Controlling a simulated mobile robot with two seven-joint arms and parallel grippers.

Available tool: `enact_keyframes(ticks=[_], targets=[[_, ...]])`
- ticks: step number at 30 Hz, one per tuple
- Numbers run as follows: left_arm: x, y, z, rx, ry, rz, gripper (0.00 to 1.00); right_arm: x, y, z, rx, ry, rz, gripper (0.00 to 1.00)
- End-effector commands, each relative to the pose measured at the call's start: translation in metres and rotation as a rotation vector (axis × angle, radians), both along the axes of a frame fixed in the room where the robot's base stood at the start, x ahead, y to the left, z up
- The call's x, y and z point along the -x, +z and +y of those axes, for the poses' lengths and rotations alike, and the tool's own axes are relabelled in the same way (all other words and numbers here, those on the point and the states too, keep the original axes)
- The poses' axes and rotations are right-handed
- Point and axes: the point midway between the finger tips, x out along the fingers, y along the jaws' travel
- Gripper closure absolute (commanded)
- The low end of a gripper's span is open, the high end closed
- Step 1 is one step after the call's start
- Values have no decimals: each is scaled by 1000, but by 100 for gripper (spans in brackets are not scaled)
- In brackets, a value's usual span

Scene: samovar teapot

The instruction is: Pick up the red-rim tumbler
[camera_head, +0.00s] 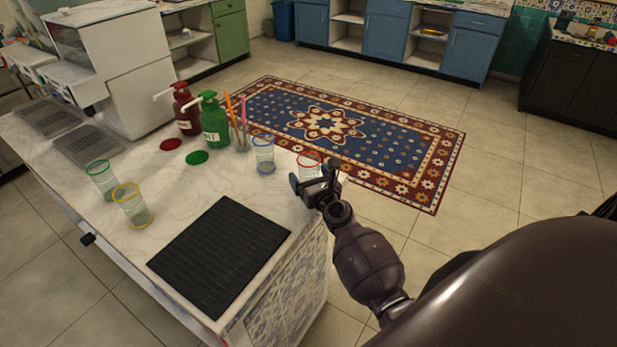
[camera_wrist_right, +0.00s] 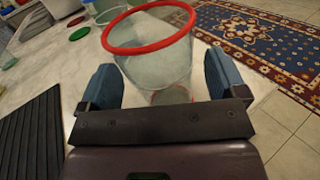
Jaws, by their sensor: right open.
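The red-rim tumbler (camera_head: 309,167) is clear glass and stands upright near the far right edge of the counter. In the right wrist view the tumbler (camera_wrist_right: 155,60) fills the upper middle, its red rim facing me. My right gripper (camera_head: 316,184) is at the tumbler and hides its lower part in the head view. In the wrist view the open blue fingers of my right gripper (camera_wrist_right: 160,88) lie on either side of the tumbler's lower part. I cannot tell whether either finger touches the glass. My left gripper is not in view.
A blue-rim tumbler (camera_head: 263,156) stands left of it. A yellow-rim tumbler (camera_head: 133,206) and a green-rim tumbler (camera_head: 102,180) are at the counter's left. Green (camera_head: 213,120) and red (camera_head: 187,110) pump bottles stand behind. A black ribbed mat (camera_head: 220,255) lies in front.

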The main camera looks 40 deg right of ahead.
Motion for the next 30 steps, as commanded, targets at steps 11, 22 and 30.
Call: enact_keyframes(ticks=[11, 22, 30], targets=[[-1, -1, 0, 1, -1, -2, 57, -14, -1, -3, -1, -1, 1, 10], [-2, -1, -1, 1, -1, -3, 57, -14, 0, -3, 0, -1, 1, 59], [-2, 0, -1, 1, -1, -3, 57, -14, 0, -3, -1, -1, 0, 64]])
